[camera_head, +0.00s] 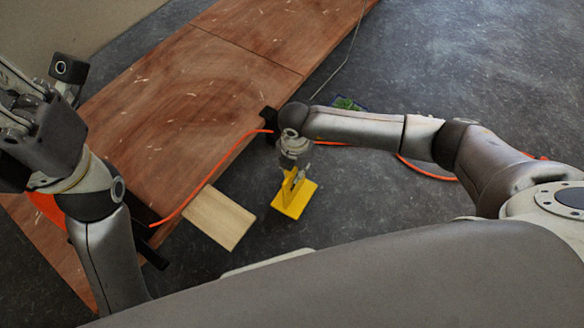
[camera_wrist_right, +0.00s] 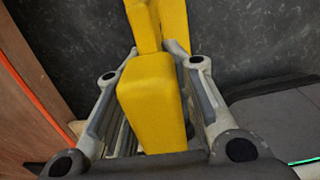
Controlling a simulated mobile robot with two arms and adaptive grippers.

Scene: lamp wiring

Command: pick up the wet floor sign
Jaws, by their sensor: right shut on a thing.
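The yellow wet floor sign (camera_head: 293,199) is below my right gripper (camera_head: 291,172) in the head view, over the dark floor beside the table. In the right wrist view, the upper part of the sign (camera_wrist_right: 150,92) sits between the two fingers of my right gripper (camera_wrist_right: 150,95), which is shut on it. Its lower panels spread toward the top of that view. Whether the sign touches the floor is unclear. My left gripper (camera_head: 25,115) is at the left edge of the head view, partly cut off; its fingertips cannot be made out clearly.
A reddish wooden table (camera_head: 190,95) runs diagonally on the left. A pale wooden board (camera_head: 219,217) lies near its edge. An orange cable (camera_head: 196,190) crosses the table and continues on the floor. A green item (camera_head: 346,103) lies beyond my right forearm. The floor at upper right is clear.

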